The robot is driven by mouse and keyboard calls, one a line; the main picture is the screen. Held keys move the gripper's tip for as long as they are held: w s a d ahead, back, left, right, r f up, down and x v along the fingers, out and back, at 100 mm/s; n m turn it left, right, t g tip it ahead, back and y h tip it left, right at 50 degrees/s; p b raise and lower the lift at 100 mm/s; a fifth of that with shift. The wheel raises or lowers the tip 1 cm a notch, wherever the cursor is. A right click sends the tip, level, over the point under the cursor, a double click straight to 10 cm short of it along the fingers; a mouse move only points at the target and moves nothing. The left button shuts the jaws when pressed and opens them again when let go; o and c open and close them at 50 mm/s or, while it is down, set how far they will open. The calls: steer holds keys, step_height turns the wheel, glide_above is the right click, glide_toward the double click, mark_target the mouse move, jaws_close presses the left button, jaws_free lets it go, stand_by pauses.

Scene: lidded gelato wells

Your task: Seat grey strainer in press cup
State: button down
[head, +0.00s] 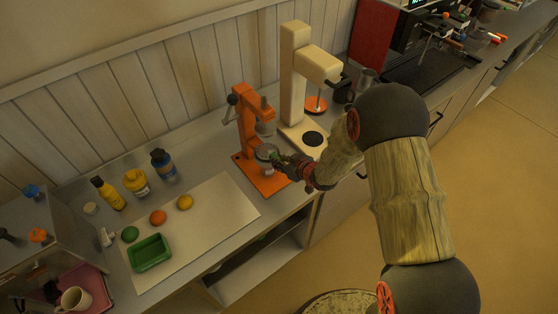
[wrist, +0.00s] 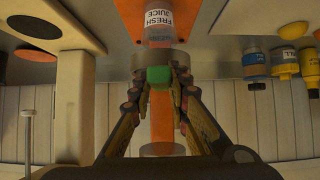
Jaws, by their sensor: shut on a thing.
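The orange juice press (head: 247,130) stands on its orange base plate on the counter, with a grey pressing head (head: 265,128) above. My gripper (head: 283,160) is at the front of the press. In the wrist view, which is upside down, my gripper (wrist: 159,78) is shut on a green tab (wrist: 159,77). The tab appears to belong to the grey strainer (head: 266,152), a round grey piece at the press, under the head. A clear cup marked FRESH JUICE (wrist: 159,30) stands below it. My fingers hide part of this, and I cannot tell whether the strainer is seated in the press cup.
A cream machine (head: 296,75) with an orange disc stands close to the right of the press. To the left are several bottles (head: 136,183), a pale board (head: 220,205) with fruit, and a green tray (head: 150,252). The counter's front edge is near my arm.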

steer(key=shift+f+b, duration=0.4)
steer(key=shift+f, duration=0.15)
steer(key=c, duration=1.6)
jaws_free()
steer(key=shift+c, duration=0.2)
steer(key=p+v, duration=0.2)
steer(key=v, duration=0.3)
steer(key=shift+s+r, duration=0.1)
steer(key=v, duration=1.1)
steer(key=shift+s+d+r, duration=0.15)
steer(key=shift+s+d, duration=0.05)
steer(key=shift+s, duration=0.1)
